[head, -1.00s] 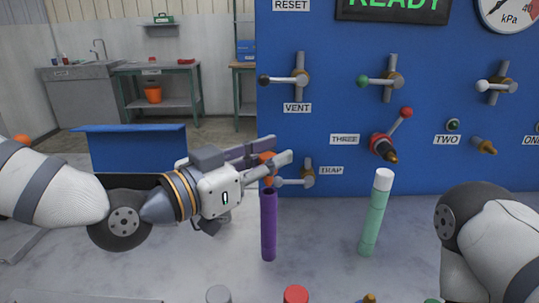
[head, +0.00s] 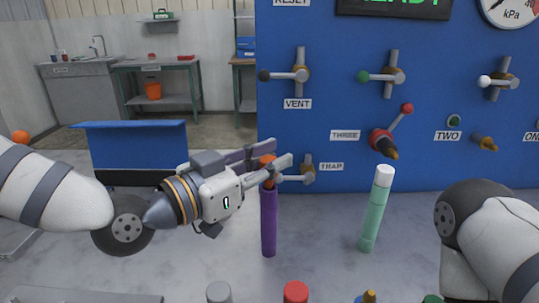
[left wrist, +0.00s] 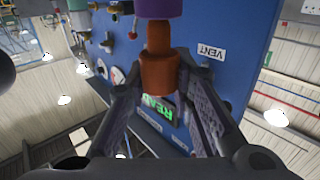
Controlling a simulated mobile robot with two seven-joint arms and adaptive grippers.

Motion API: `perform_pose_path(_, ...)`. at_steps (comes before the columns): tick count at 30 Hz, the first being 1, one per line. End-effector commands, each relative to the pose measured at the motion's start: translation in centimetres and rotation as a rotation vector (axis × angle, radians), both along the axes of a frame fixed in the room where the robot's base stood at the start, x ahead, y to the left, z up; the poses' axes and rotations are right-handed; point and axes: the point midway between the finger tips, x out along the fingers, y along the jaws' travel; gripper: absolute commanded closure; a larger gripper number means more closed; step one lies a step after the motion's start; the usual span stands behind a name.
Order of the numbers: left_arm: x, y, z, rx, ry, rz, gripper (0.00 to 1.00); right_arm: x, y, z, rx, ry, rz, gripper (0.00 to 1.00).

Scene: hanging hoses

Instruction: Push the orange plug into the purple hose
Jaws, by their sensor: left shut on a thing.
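The purple hose (head: 269,222) stands upright with its open end up, left of the middle in the head view. Its end also shows at the top of the left wrist view (left wrist: 158,8). My left gripper (head: 280,168) is shut on the orange plug (head: 267,180), directly over that end. In the left wrist view the plug's thick part (left wrist: 158,75) is between the fingers, and its narrower nose points to the hose and meets its end. I cannot tell how far the nose is inside. My right arm shows at the right edge, but its gripper is out of view.
A mint-green hose with a white top (head: 376,212) stands to the right. Behind is a blue panel (head: 335,105) with several valve levers and a red-and-orange fitting (head: 384,142). Red (head: 296,292) and grey (head: 218,292) round tops show along the bottom edge.

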Motion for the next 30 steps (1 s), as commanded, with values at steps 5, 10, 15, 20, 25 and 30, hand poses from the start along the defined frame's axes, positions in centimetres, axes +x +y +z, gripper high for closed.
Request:
perform_pose_path(5, 0.0, 0.0, -0.5, -0.001, 0.001, 0.000, 1.00, -0.1, 0.0, -0.1, 0.000, 0.006, 0.000, 0.54)
perform_pose_path(10, 0.0, 0.0, -1.0, 0.000, 0.001, 0.000, 1.00, -0.3, 0.0, -0.3, 0.000, 0.010, 0.000, 0.54)
perform_pose_path(15, 0.0, 0.0, -1.4, 0.001, 0.002, 0.000, 1.00, -0.4, 0.0, -0.4, 0.000, 0.015, 0.000, 0.54)
perform_pose_path(20, 0.0, 0.0, -1.8, 0.000, 0.001, 0.000, 1.00, -0.5, 0.0, -0.5, 0.000, 0.019, 0.000, 0.54)
perform_pose_path(25, 0.0, 0.0, -2.2, 0.000, 0.001, 0.000, 1.00, -0.6, 0.0, -0.6, 0.000, 0.024, 0.000, 0.54)
perform_pose_path(30, 0.0, 0.0, -2.5, 0.001, 0.002, 0.000, 0.69, -0.7, 0.0, -0.7, 0.000, 0.026, 0.000, 0.54)
